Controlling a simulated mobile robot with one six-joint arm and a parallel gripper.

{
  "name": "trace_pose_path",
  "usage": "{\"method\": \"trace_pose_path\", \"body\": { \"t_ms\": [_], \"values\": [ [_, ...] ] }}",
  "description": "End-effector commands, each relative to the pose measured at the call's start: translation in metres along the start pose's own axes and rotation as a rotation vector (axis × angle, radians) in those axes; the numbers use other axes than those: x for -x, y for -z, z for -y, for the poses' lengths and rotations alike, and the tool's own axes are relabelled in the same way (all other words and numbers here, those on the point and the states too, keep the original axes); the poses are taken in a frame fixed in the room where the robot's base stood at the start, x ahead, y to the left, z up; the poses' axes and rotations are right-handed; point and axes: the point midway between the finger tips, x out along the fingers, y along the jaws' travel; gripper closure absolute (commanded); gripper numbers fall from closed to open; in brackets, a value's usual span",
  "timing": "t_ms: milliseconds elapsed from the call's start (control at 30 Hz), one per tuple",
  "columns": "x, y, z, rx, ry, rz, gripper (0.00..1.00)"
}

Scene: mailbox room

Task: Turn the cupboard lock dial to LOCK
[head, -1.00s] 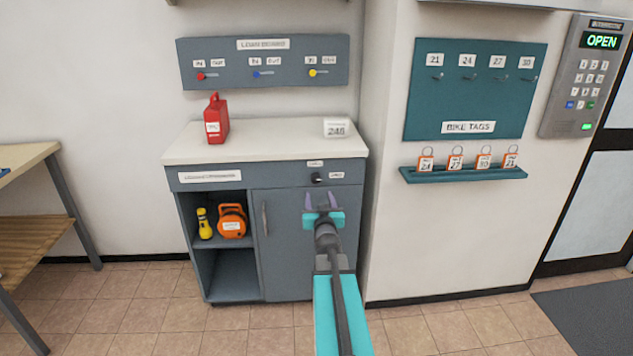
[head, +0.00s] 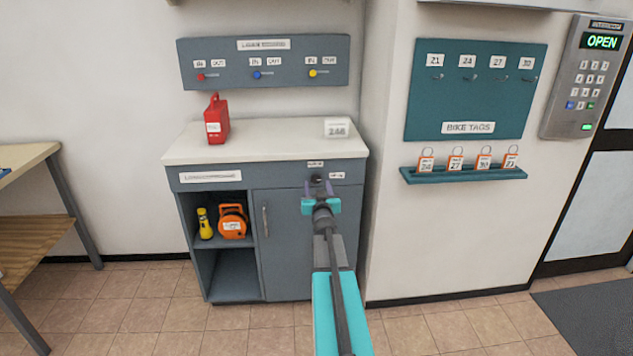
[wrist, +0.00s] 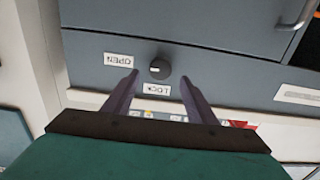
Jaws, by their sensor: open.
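The lock dial (head: 316,178) is a small dark round knob on the grey cupboard's (head: 285,245) top front strip. In the wrist view, which is upside down, the dial (wrist: 160,69) has a white mark on its left side, towards the OPEN label (wrist: 118,60). The LOCK label (wrist: 156,89) is below it there, which is above the dial in the head view. My gripper (head: 318,184) is open and empty, facing the dial. In the wrist view its fingertips (wrist: 159,76) are on either side of the dial; I cannot tell whether they reach around it.
The cupboard top holds a red can (head: 216,120) and a white 246 sign (head: 337,128). The door handle (head: 265,221) is below left of my gripper. A wall corner stands close on the right, with a tag shelf (head: 464,175) beyond it.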

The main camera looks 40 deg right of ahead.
Motion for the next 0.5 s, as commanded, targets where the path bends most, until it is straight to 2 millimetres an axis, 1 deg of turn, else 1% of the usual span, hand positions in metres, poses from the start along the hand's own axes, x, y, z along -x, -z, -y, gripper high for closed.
{"method": "trace_pose_path", "body": {
  "t_ms": [33,100,500],
  "values": [
    [-0.007,0.000,0.000,0.000,0.000,0.000,0.48],
    [-0.012,0.000,0.000,0.000,0.000,0.000,0.48],
    [-0.042,0.000,0.000,-0.001,0.000,0.000,0.48]
  ]
}}
